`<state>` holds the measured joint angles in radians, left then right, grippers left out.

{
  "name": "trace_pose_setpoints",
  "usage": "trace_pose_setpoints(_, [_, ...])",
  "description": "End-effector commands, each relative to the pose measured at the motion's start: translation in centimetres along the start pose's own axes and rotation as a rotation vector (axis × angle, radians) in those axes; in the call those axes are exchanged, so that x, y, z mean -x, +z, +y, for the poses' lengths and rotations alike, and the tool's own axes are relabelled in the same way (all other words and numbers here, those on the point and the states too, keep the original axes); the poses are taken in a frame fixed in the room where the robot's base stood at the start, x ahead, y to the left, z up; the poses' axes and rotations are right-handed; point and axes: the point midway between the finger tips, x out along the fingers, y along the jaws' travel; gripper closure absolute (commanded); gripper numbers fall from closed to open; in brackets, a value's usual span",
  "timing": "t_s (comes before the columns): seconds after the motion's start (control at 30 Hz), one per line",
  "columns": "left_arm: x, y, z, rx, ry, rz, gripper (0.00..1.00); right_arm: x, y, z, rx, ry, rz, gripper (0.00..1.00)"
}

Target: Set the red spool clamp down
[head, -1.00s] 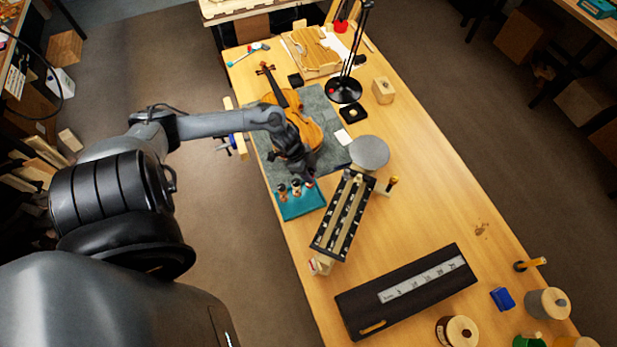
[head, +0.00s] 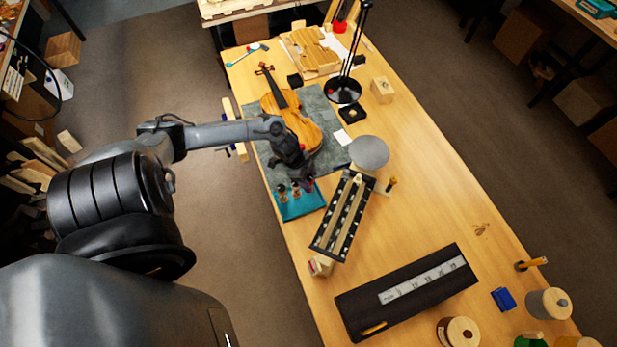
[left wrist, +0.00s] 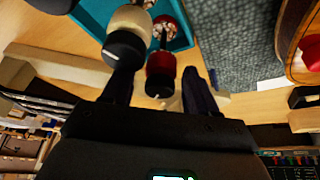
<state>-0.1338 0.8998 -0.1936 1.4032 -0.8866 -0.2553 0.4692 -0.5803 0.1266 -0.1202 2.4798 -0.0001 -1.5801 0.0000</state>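The red spool clamp (left wrist: 161,66), with a black end, shows between the spread fingers of my left gripper (left wrist: 158,88) in the left wrist view. Gaps show between it and both fingers. A cream spool clamp (left wrist: 128,32) with a black end is beside it, to the left and close to the left finger. The teal tray (head: 302,208) is under the clamps at the bench's left edge. In the head view my left gripper (head: 303,176) is at the tray's far side, and its fingers are hard to make out. My right gripper is not in view.
The violin (head: 298,122) lies on a grey mat (head: 338,155) just beyond the gripper. A black slotted rack (head: 327,240) stands right of the tray, with a round grey disc (head: 369,152) behind it. A black case (head: 350,312) lies nearer.

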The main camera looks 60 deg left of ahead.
Motion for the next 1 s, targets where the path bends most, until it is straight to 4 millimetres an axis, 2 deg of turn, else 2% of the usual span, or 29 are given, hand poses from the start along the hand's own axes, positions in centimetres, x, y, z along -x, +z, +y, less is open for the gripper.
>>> trace_pose_setpoints(0.27, [0.1, 0.0, 0.0, 0.0, 0.0, 0.0, 0.4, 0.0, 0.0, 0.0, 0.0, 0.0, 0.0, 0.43])
trace_pose_setpoints(0.47, [1.2, 0.0, -0.1, -0.001, -0.002, -0.002, 0.4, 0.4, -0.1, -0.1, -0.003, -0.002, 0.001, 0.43])
trace_pose_setpoints(1.0, [10.3, 0.0, 0.1, -0.001, 0.001, -0.003, 0.4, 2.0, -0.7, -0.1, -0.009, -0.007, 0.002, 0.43])
